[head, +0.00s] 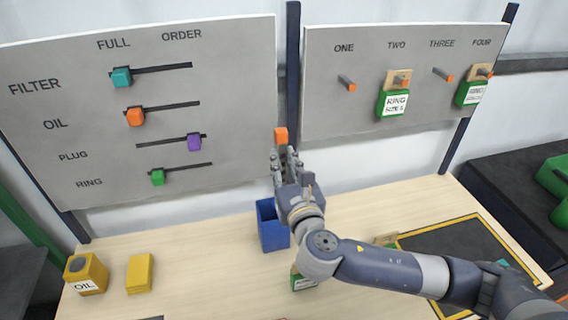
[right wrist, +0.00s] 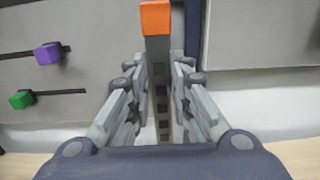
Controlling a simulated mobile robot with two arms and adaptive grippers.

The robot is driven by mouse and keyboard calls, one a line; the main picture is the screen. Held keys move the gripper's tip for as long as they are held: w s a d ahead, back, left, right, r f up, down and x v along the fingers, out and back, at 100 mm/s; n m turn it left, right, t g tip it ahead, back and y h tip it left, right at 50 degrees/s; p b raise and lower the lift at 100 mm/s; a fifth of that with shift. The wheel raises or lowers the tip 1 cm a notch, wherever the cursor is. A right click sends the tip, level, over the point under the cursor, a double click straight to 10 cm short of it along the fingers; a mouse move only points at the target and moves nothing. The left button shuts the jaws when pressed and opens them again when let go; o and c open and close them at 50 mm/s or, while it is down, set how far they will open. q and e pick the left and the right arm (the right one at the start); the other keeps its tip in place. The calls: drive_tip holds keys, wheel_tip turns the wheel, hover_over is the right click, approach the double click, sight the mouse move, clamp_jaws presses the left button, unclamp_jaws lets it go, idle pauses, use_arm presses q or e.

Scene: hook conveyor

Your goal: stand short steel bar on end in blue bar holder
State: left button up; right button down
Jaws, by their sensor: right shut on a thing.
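The short steel bar (head: 281,136) is grey with an orange end. My right gripper (head: 285,158) is shut on it, and the orange end sticks out beyond the fingertips. In the right wrist view the bar (right wrist: 157,48) runs between the two fingers (right wrist: 160,85), orange end away from the palm. The blue bar holder (head: 268,232) stands on the table, below the gripper in the head view. My right wrist covers part of its right side. The bar is outside the holder. My left gripper is not in view.
A grey slider board (head: 230,100) and a hook board (head: 340,120) with green tagged boxes (head: 392,104) stand behind the table. Yellow blocks (head: 140,273) are at front left. A yellow-edged dark mat (head: 450,245) lies at right.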

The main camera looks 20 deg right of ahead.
sight(283, 174)
drive_tip(key=shift+s+f+b, duration=0.15)
drive_tip(key=shift+f+b, duration=0.45)
drive_tip(key=shift+f, duration=0.15)
drive_tip(key=shift+f+b, duration=0.3)
drive_tip(key=shift+b, duration=0.1)
wheel_tip(283, 174, down, 2)
drive_tip(key=shift+f+b, duration=0.2)
drive_tip(key=shift+b, duration=0.75)
use_arm(q)
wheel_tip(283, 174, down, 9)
drive_tip(key=b, duration=0.4)
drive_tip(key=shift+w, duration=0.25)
use_arm(e)
wheel_tip(283, 174, down, 7)
drive_tip(key=c, duration=1.4)
unclamp_jaws()
